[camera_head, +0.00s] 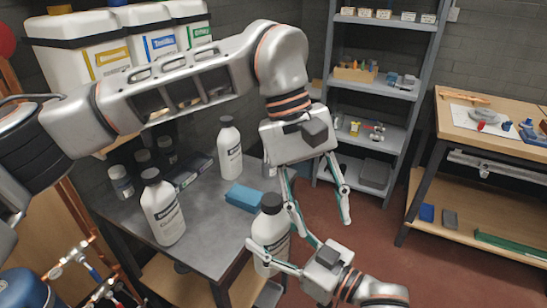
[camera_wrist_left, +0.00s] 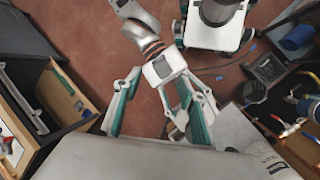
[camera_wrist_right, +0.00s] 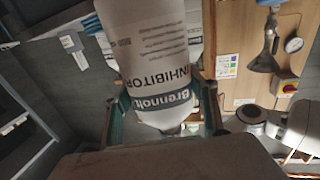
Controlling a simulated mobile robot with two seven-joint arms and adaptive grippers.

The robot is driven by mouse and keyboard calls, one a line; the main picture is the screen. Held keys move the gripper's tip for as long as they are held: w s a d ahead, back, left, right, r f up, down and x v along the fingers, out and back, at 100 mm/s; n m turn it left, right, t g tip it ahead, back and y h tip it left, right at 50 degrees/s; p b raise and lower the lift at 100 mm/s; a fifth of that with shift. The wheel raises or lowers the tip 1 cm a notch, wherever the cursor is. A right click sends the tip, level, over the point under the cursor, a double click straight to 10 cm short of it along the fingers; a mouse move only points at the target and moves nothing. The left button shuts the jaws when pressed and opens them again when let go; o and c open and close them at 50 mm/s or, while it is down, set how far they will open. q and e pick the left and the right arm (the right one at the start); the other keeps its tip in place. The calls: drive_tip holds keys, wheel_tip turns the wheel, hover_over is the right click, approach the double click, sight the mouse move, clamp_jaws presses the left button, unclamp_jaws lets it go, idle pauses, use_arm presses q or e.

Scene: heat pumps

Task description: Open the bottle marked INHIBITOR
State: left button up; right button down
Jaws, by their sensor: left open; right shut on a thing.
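The INHIBITOR bottle (camera_wrist_right: 160,75) is white with a dark label band, and its name is readable in the right wrist view. My left gripper (camera_head: 325,228) is open and empty, pointing down, above and to the right of the cap. In the left wrist view the bottle is mostly hidden.
The grey table (camera_head: 205,243) bears a white bottle (camera_head: 163,210) at front left, another (camera_head: 229,150) at the back, a blue block (camera_head: 243,197) and small dark-capped containers (camera_head: 121,182). Shelves (camera_head: 372,135) and a workbench (camera_head: 480,135) stand right. Pipes (camera_head: 90,265) are at lower left.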

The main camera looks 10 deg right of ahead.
sight(274, 199)
use_arm(q)
drive_tip(key=w+a+r+t+y, duration=0.1)
drive_tip(key=w+a+r, duration=0.1)
drive_tip(key=w+a+r+m+t+y, duration=0.1)
drive_tip(key=w+a, duration=0.1)
drive_tip(key=w, duration=0.1)
drive_tip(key=w+a+r+t+y, duration=0.1)
drive_tip(key=w+a+r, duration=0.1)
drive_tip(key=shift+w+a+r+t, duration=0.3)
drive_tip(key=shift+w+r+t, duration=0.05)
drive_tip(key=shift+t, duration=0.05)
drive_tip(key=shift+f, duration=3.9)
drive_tip(key=shift+m, duration=0.3)
drive_tip(key=c, duration=1.2)
drive_tip(key=shift+o, duration=0.2)
drive_tip(key=shift+d, duration=0.1)
